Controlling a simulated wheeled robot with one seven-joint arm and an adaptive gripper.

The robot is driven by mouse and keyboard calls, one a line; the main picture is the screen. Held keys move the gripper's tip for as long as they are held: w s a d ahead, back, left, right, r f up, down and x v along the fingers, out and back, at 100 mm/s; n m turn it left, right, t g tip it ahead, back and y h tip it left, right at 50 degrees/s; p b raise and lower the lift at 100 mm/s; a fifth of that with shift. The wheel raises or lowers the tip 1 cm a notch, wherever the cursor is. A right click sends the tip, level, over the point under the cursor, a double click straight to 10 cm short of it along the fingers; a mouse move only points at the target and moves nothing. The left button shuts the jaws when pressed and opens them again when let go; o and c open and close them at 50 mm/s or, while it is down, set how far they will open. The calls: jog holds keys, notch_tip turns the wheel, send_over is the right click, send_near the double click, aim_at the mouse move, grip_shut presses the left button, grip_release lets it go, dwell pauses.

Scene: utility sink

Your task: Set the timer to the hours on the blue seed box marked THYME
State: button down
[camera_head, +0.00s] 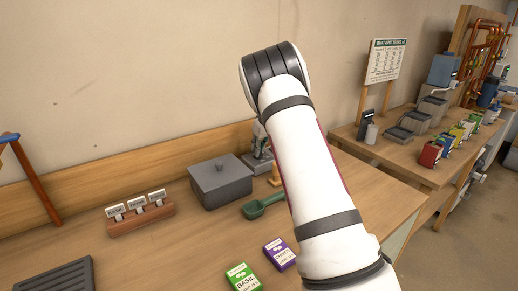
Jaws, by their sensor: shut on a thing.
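A green seed box marked BASIL (243,279) and a purple seed box (279,254) lie on the near bench. The purple box's lettering is too small to read surely. I cannot make out a blue box marked THYME or a timer. My white arm rises from the lower right to a dark-banded joint, and its far part is hidden behind it. I cannot make out my gripper or anything held in it. A grey and white item (258,148) shows partly behind the arm, beside an orange-tan piece (275,177); I cannot tell what they are.
On the bench (150,250) are a lidded grey box (220,181), a green scoop (264,206), a wooden label holder (141,218) and a dark slatted tray (57,279). A second bench holds grey trays (414,122), small coloured containers (430,154) and a printed sign (385,60).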

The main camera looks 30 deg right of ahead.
jog(key=shift+f, duration=0.15)
jog(key=m+h+b, duration=0.1)
jog(key=m, duration=0.2)
jog(key=m+h+b, duration=0.1)
jog(key=m, duration=0.2)
jog(key=shift+a+f+g+b, duration=0.1)
jog(key=shift+a+g+b, duration=0.1)
jog(key=shift+g+b, duration=0.2)
jog(key=m+b, duration=0.1)
jog(key=m, duration=0.1)
jog(key=m+g+h+b, duration=0.1)
jog(key=m, duration=0.2)
jog(key=shift+m+h, duration=0.3)
jog(key=shift+g, duration=0.3)
jog(key=c, duration=1.6)
grip_release()
jog(key=shift+a, duration=0.1)
